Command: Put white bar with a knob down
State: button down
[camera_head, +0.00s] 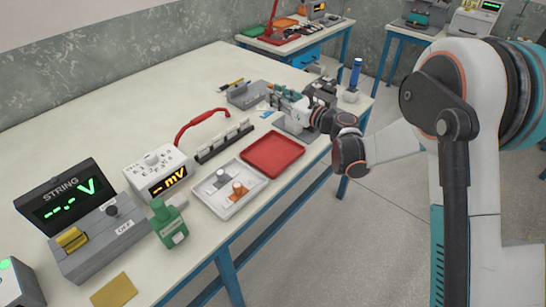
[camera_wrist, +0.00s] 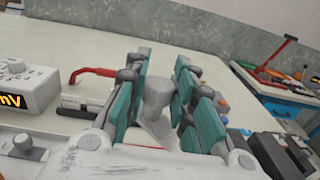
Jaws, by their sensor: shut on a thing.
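The white bar with a knob (camera_wrist: 157,98) is between the teal finger pads of my gripper (camera_head: 284,95) in the wrist view. Its pale grey knob stands up between the pads, and part of the white bar shows below it. My gripper is shut on it. In the head view the gripper is low over the right part of the table, behind the red tray, and it mostly hides the bar. I cannot tell whether the bar touches anything beneath.
The red tray (camera_head: 273,154) is empty. A white tray (camera_head: 230,209) holds a grey-knobbed and an orange-knobbed piece. The table's far left is clear.

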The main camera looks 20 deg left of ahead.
jog(key=shift+s+a+f+n+g, duration=0.3)
jog(key=shift+s+a+f+g, duration=0.1)
jog(key=shift+a+f, duration=0.3)
notch_tip(320, 180, down, 14)
jog(key=b, duration=0.5)
jog(key=shift+f, duration=0.1)
jog(key=shift+f+b, duration=1.05)
jog(key=shift+f, duration=1.35)
jog(key=shift+d+r, duration=0.1)
jog(key=c, duration=1.4)
grip_release()
jog(key=shift+o, duration=0.2)
jog(key=p+v, duration=0.4)
jog(key=v, duration=0.8)
